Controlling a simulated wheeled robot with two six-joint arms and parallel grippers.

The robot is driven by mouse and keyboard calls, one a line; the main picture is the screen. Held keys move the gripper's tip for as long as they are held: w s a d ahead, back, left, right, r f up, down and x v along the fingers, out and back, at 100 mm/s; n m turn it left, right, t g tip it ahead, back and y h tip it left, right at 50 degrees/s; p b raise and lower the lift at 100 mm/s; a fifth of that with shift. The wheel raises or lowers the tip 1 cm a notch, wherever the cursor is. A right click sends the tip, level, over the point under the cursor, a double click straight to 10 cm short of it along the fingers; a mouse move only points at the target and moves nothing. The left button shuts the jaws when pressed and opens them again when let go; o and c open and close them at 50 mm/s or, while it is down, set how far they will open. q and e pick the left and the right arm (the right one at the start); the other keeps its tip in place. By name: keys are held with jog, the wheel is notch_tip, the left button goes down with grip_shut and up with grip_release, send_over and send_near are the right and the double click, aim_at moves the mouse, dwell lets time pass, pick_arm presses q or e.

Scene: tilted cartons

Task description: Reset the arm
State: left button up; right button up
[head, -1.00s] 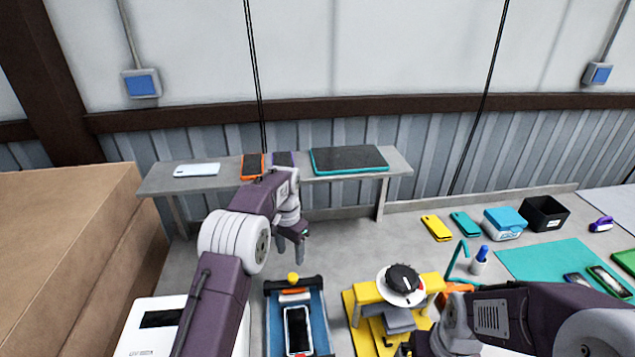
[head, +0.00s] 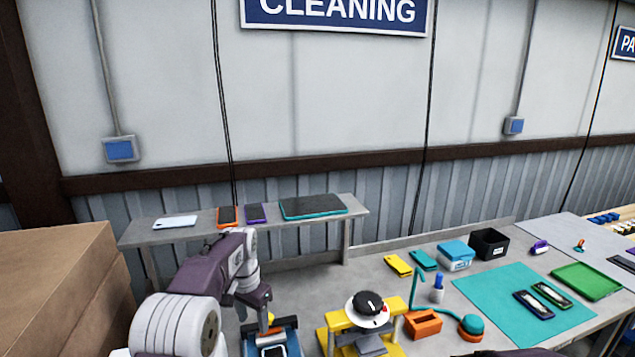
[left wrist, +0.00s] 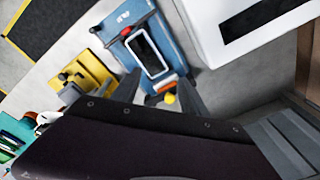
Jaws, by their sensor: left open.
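My left gripper (head: 262,318) is open and empty, in front of the shelf and at the far end of the blue fixture (head: 289,323). The fixture holds a white-framed phone (head: 274,351), cut by the lower edge of the head view. The phone (left wrist: 148,53) lies face up there. I cannot tell whether the fingers touch anything. My right gripper is out of view.
A grey shelf (head: 186,231) with several devices stands behind. A yellow stand (head: 338,320) with a black dial (head: 369,303) is to the right, then an orange block (head: 423,324) and a teal mat (head: 497,288). Cardboard boxes (head: 55,270) stand at left. A white box (left wrist: 225,50) flanks the fixture.

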pick_arm(q)
jog(key=s+f+n+b, duration=0.1)
jog(key=s+f+n, duration=0.2)
jog(key=s, duration=1)
jog(key=s+a+f+n+b, duration=0.1)
jog(key=s+f, duration=0.5)
jog(key=s, duration=0.7)
jog(key=shift+s+a+f+n+b, duration=0.2)
jog(key=shift+f+n+b, duration=0.3)
jog(key=shift+n, duration=0.6)
